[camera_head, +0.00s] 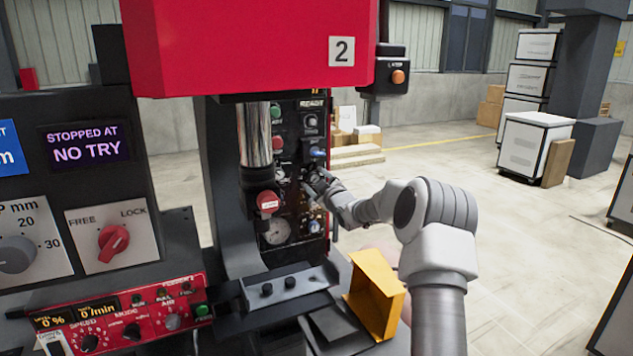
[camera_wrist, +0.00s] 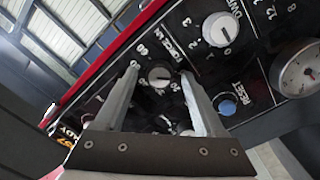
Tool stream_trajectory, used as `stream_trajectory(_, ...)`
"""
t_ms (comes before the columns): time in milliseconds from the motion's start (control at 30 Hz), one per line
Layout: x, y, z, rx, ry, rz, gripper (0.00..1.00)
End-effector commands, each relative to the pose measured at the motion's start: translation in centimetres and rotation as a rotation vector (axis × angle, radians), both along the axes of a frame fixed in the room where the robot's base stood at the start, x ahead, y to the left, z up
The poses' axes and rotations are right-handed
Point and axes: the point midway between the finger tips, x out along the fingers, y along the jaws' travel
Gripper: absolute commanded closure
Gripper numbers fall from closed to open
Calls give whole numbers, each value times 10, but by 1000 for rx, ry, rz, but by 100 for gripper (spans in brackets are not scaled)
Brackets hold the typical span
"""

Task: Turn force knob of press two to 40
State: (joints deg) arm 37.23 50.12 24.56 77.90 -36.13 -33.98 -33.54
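Press two is the red-topped machine (camera_head: 250,50) with a "2" plate. In the head view my gripper (camera_head: 318,184) is at the panel and hides the knob.
Close by in the wrist view are a dwell knob (camera_wrist: 220,28), a blue reset button (camera_wrist: 227,106) and a round gauge (camera_wrist: 300,72).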

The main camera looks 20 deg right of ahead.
Motion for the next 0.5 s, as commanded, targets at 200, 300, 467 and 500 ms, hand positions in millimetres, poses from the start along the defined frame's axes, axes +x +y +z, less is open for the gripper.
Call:
stream_trajectory(200, 0, 0, 0, 0, 0, 0, 68)
stream_trajectory(300, 0, 0, 0, 0, 0, 0, 86)
stream_trajectory(467, 0, 0, 0, 0, 0, 0, 100)
stream_trajectory(500, 0, 0, 0, 0, 0, 0, 100)
